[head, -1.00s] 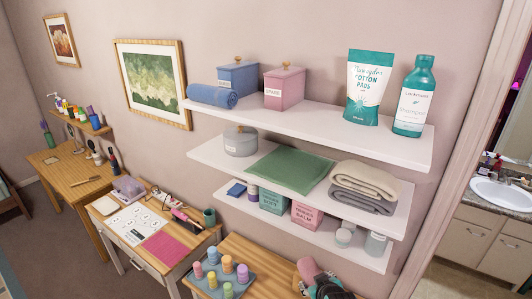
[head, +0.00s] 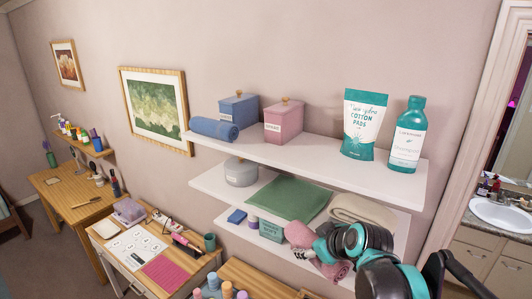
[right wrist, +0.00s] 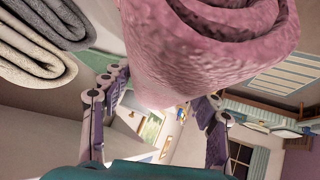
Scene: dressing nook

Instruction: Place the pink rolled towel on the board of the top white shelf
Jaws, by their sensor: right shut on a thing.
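The pink rolled towel (head: 299,233) is held in my right gripper (head: 308,254), in front of the lower shelves and below the top white shelf (head: 322,148). The right wrist view shows the towel (right wrist: 215,45) large and close, between the fingers of my right gripper (right wrist: 160,95). The gripper hides part of the towel in the head view. The top shelf board carries a blue rolled towel (head: 214,129), a blue box (head: 239,108), a pink box (head: 283,122), a cotton pads pouch (head: 364,125) and a shampoo bottle (head: 407,137). My left gripper is not in view.
The board is bare between the pink box and the pouch, and along its front. The middle shelf holds a grey pot (head: 240,173), a green cloth (head: 287,198) and folded towels (head: 362,209). A door frame (head: 478,130) stands at the right.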

